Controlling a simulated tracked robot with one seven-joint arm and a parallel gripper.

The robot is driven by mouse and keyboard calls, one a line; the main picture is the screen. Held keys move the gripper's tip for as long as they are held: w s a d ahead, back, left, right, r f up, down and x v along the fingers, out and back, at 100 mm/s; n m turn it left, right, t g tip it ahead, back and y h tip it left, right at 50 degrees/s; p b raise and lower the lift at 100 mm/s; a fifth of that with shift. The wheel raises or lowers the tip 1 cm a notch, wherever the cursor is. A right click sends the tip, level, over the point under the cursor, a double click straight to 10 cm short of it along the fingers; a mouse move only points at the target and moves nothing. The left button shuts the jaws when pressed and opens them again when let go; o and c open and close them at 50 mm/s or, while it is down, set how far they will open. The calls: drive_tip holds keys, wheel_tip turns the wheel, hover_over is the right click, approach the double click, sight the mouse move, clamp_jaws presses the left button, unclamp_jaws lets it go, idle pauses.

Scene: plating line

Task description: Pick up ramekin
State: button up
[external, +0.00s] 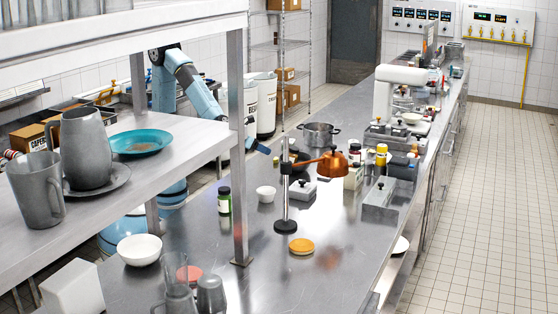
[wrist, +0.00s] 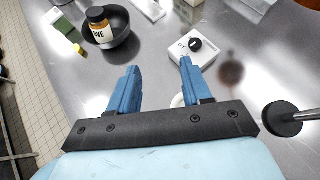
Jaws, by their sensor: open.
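The small white ramekin (external: 265,194) stands upright on the steel counter, left of the heat-lamp stand. In the wrist view a sliver of white (wrist: 177,101), likely its rim, shows by the right finger; the rest is hidden behind the gripper. My gripper (external: 262,149) is above the counter, higher in the external picture than the ramekin and apart from it. In the wrist view my gripper (wrist: 160,78) has its two blue fingers spread wide with nothing between them.
The copper lamp's stand (external: 286,200) rises right of the ramekin; its round base (wrist: 282,119) shows too. A green-labelled jar (external: 224,200) stands left. A lidded white container (wrist: 193,47) and a dark bowl with a jar (wrist: 118,30) lie beyond the fingers. A shelf post (external: 239,160) stands nearby.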

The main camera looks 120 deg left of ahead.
drive_tip(key=s+d+r+t, duration=0.2)
drive_tip(key=d+r+t, duration=0.15)
drive_tip(key=r, duration=0.55)
approach(268, 189)
drive_tip(key=shift+w+a+f+g+y, duration=0.2)
drive_tip(key=shift+w+a, duration=0.2)
drive_tip(key=shift+w, duration=0.15)
drive_tip(key=shift+w+a+f+g+y, duration=0.1)
drive_tip(key=shift+w+a+g, duration=0.05)
drive_tip(key=shift+w+a, duration=0.3)
drive_tip(key=shift+w+f, duration=0.1)
drive_tip(key=shift+f, duration=0.2)
drive_tip(key=x, duration=0.5)
drive_tip(key=shift+r, duration=0.1)
drive_tip(key=shift+c, duration=0.3)
clamp_jaws()
